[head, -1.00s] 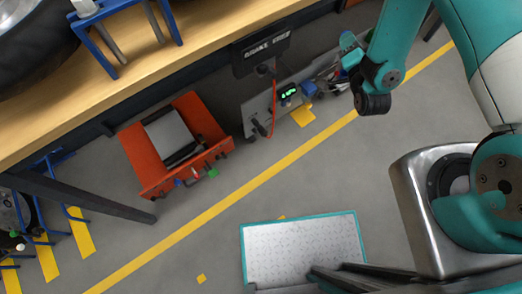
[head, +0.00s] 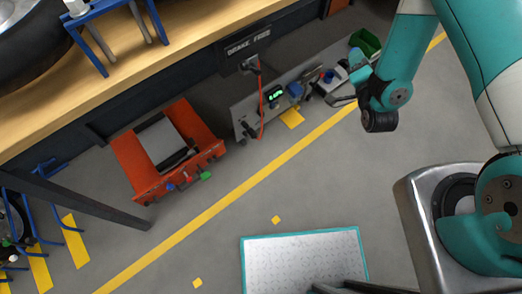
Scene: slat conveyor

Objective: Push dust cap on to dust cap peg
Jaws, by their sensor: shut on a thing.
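My gripper (head: 345,98) is beyond the wrist, at the right end of a grey panel (head: 246,119) that stands below the workbench. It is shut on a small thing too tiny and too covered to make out. I cannot pick out the dust cap for sure. The dust cap peg cannot be told apart among the small fittings on the panel. The panel carries a green-lit display (head: 277,94) and a blue part (head: 296,90). Whether the held thing touches the panel cannot be told.
A wooden workbench (head: 165,62) runs along the upper left. A "BRAKE FREE" sign (head: 247,46) and an orange cable (head: 261,112) hang by the panel. A green bin (head: 367,42) stands behind the gripper. An orange unit (head: 135,166) stands left. The floor around the yellow line (head: 215,209) is clear.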

